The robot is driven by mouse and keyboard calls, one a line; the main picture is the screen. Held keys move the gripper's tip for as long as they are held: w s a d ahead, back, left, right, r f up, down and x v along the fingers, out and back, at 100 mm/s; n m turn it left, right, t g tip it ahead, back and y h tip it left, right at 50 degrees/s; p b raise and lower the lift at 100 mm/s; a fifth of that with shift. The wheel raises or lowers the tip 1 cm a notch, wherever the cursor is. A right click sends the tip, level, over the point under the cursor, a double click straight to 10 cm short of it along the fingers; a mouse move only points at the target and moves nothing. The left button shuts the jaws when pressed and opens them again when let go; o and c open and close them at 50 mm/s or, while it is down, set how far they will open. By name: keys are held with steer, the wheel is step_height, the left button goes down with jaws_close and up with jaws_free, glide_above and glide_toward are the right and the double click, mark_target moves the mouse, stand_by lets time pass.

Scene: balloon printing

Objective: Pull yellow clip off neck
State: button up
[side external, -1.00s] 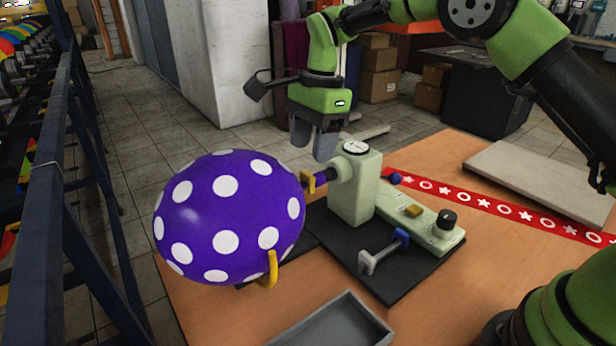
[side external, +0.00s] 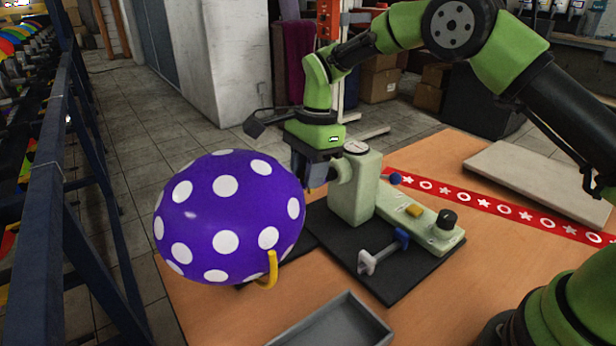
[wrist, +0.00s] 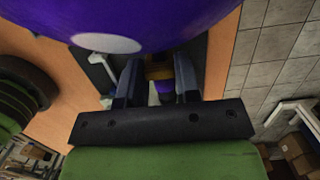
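The purple balloon (side external: 228,218) with white dots sits left of the pale green machine (side external: 352,200), its neck end toward the machine. In the side view my gripper (side external: 313,178) is lowered at the neck between balloon and machine, its fingers hiding most of the neck. In the wrist view the yellow clip (wrist: 158,72) shows between the two fingers of my gripper (wrist: 160,75), with a bit of purple neck (wrist: 163,88) beside it. The fingers are apart, one on each side of the clip. Whether they touch it is unclear.
A yellow hook-shaped piece (side external: 268,270) is at the balloon's lower right. A grey tray (side external: 335,325) lies at the table's front. A blue and grey clamp (side external: 383,250) is on the black base plate (side external: 400,285). A beige board (side external: 535,182) lies at the right.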

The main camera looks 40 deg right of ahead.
stand_by(0.4)
step_height(320, 180, up, 10)
stand_by(1.3)
